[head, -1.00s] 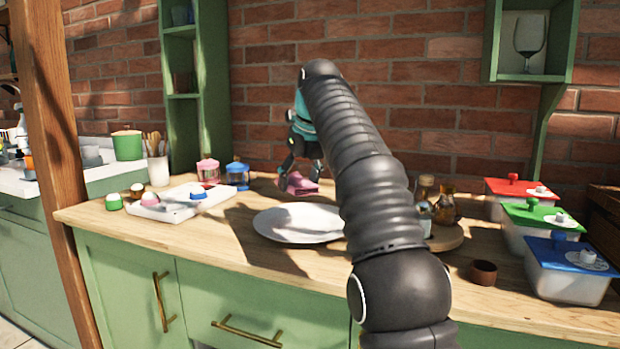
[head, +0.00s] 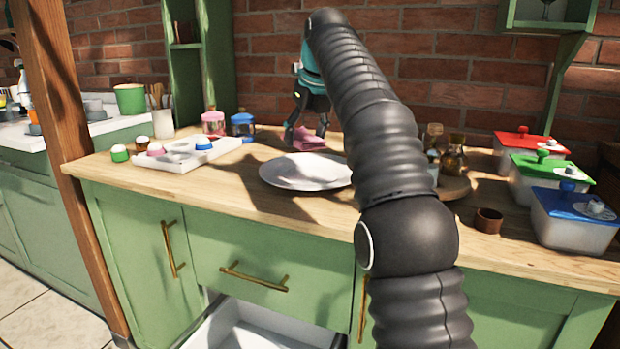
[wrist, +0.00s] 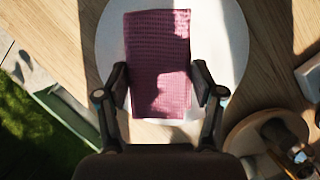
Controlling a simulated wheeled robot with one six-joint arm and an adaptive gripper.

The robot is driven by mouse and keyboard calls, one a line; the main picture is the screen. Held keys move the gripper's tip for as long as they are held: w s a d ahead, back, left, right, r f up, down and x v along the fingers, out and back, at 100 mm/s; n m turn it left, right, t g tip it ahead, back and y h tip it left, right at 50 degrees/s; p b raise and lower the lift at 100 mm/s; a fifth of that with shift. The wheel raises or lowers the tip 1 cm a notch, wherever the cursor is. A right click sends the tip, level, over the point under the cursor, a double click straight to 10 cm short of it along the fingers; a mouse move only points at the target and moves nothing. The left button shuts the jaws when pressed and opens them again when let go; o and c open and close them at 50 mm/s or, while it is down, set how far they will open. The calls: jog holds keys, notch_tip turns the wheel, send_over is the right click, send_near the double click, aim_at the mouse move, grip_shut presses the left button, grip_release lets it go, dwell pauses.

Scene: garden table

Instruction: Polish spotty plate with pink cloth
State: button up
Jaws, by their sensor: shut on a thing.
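The pink cloth (head: 309,142) is held in my gripper (head: 308,130), at the far edge of the white plate (head: 300,176) in the head view. In the wrist view the cloth (wrist: 160,60) hangs between my two fingers (wrist: 160,88), which are shut on it. It covers the middle of the plate (wrist: 225,40) in that view. I cannot tell whether the cloth touches the plate. The plate lies flat on the wooden counter, partly in shadow. No clear spots can be made out on it. My arm hides its right edge in the head view.
A white tray (head: 180,156) with coloured-lidded pieces, a pink jar (head: 213,124) and a blue jar (head: 242,125) stand left. Bottles on a round board (head: 455,188), a brown cup (head: 488,220) and lidded boxes (head: 580,222) stand right. The counter in front of the plate is clear.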

aim_at(303, 176)
jog(key=shift+f+b, duration=2.55)
jog(key=shift+f, duration=0.95)
jog(key=o, duration=0.8)
